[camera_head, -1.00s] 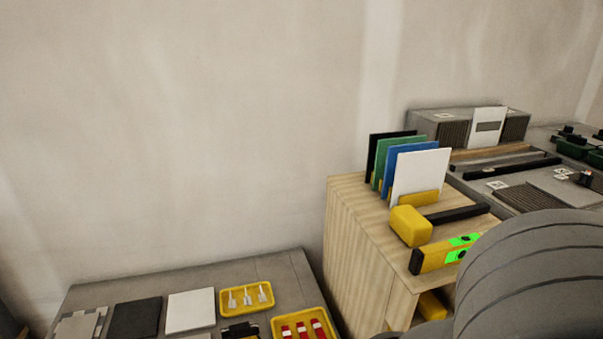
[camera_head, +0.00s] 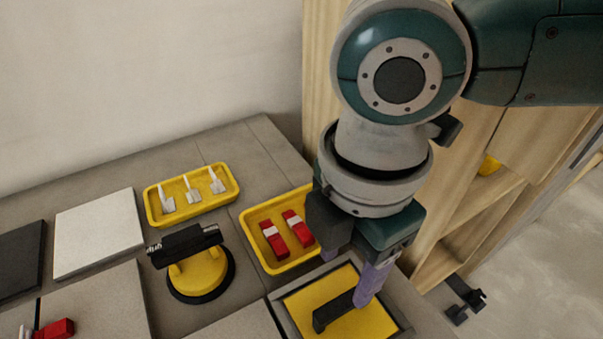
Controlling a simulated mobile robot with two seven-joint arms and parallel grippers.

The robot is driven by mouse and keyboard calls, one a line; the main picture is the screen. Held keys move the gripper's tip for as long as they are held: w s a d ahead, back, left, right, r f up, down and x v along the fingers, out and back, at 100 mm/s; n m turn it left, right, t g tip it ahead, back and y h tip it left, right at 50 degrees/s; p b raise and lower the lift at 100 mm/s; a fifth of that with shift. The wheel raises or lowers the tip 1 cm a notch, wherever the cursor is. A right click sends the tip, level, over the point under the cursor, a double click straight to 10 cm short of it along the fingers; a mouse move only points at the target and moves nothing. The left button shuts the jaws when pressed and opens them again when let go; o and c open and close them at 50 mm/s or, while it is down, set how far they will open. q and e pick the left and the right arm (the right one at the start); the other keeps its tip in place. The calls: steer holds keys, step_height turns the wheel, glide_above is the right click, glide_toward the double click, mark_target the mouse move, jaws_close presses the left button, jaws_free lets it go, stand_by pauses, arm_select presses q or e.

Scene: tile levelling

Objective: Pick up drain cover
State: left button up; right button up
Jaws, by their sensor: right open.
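My right gripper (camera_head: 347,278) points down, open, its purple-tipped fingers apart. It is over the near edge of the tray of red pieces and a yellow square plate (camera_head: 323,292) in a grey square frame. A black bar (camera_head: 335,311) lies across the plate; one fingertip is close to its upper end, and I cannot tell whether they touch. I cannot make out a drain cover for certain; whether this plate is one is unclear. The arm hides part of the area. My left gripper is not in view.
A yellow tray (camera_head: 150,205) holds white pieces; another yellow tray (camera_head: 258,246) holds red ones. A black-and-yellow suction cup (camera_head: 200,272) stands beside them. White (camera_head: 98,232) and dark (camera_head: 18,262) tiles lie left. A wooden shelf (camera_head: 470,240) stands right.

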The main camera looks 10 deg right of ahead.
mark_target(344, 302)
steer(key=f, duration=0.1)
steer(key=f+b, duration=0.1)
steer(key=f, duration=0.1)
steer(key=f+b, duration=0.1)
steer(key=shift+s+d+f, duration=0.15)
steer(key=shift+s+f, duration=0.2)
steer(key=shift+f, duration=0.05)
steer(key=f+b, duration=0.2)
steer(key=f, duration=0.1)
steer(key=f+b, duration=0.2)
steer(key=shift+w+d+f, duration=0.1)
steer(key=shift+w+d, duration=0.1)
steer(key=shift+w, duration=0.1)
steer(key=shift+c, duration=0.2)
jaws_close()
stand_by(0.5)
